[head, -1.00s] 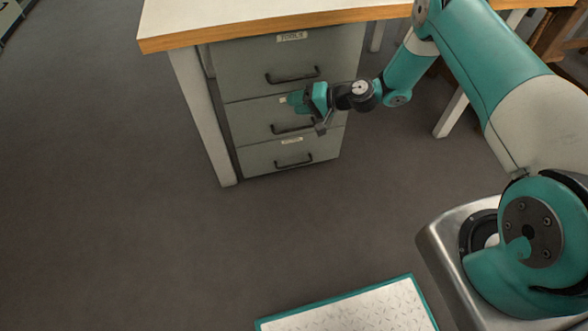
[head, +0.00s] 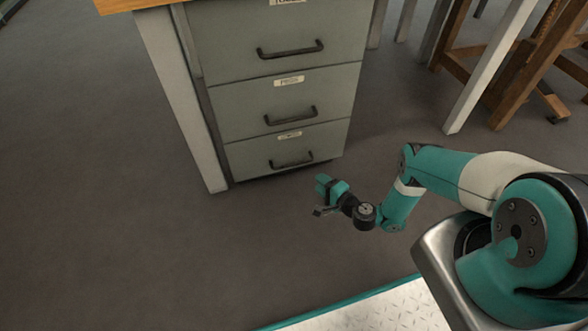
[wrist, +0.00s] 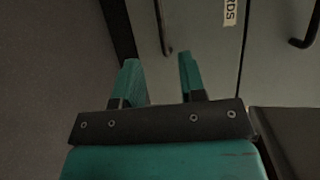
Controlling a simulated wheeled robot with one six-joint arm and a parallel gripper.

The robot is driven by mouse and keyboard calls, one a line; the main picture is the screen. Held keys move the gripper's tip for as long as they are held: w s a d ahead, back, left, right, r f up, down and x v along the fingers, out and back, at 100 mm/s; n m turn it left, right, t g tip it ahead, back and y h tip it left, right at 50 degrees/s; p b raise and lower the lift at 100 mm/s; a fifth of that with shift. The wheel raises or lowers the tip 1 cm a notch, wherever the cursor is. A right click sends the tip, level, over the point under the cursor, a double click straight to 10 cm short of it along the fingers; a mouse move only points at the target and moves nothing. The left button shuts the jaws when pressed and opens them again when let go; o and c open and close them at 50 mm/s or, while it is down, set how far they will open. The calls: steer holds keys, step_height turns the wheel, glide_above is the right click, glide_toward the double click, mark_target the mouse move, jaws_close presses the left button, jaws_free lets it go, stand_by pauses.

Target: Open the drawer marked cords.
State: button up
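The bottom drawer (head: 245,160) of the grey cabinet is shut and has a dark bar handle (head: 291,160). Its label (head: 289,135) is too small to read in the head view; in the wrist view the label (wrist: 230,12) shows the letters "RDS" and is cut off by the frame edge. My gripper (head: 322,192) is low, in front of and a little right of that handle, apart from it. In the wrist view my gripper (wrist: 160,72) has its two teal fingers spread with nothing between them, and the cords handle (wrist: 163,28) lies beyond the gap.
The middle drawer (head: 235,110) and top drawer (head: 225,45) are shut, each with a bar handle. A white table leg (head: 180,105) stands left of the cabinet. Wooden legs (head: 510,60) stand at the back right. The floor (head: 110,230) in front is clear.

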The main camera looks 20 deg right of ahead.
steer(key=b, duration=0.7)
glide_toward(295, 163)
steer(key=w+f, duration=0.1)
steer(key=f, duration=0.1)
steer(key=shift+a+r+b+x, duration=0.1)
steer(key=shift+r+b+x, duration=0.1)
steer(key=shift+b+x, duration=1.8)
steer(key=shift+a+r+b+x, duration=0.15)
steer(key=shift+b+x, duration=0.85)
steer(key=shift+b, duration=1.85)
steer(key=shift+r+b+x, duration=0.25)
steer(key=shift+b+x, duration=1.25)
steer(key=shift+b, duration=0.95)
steer(key=shift+c, duration=0.3)
jaws_close()
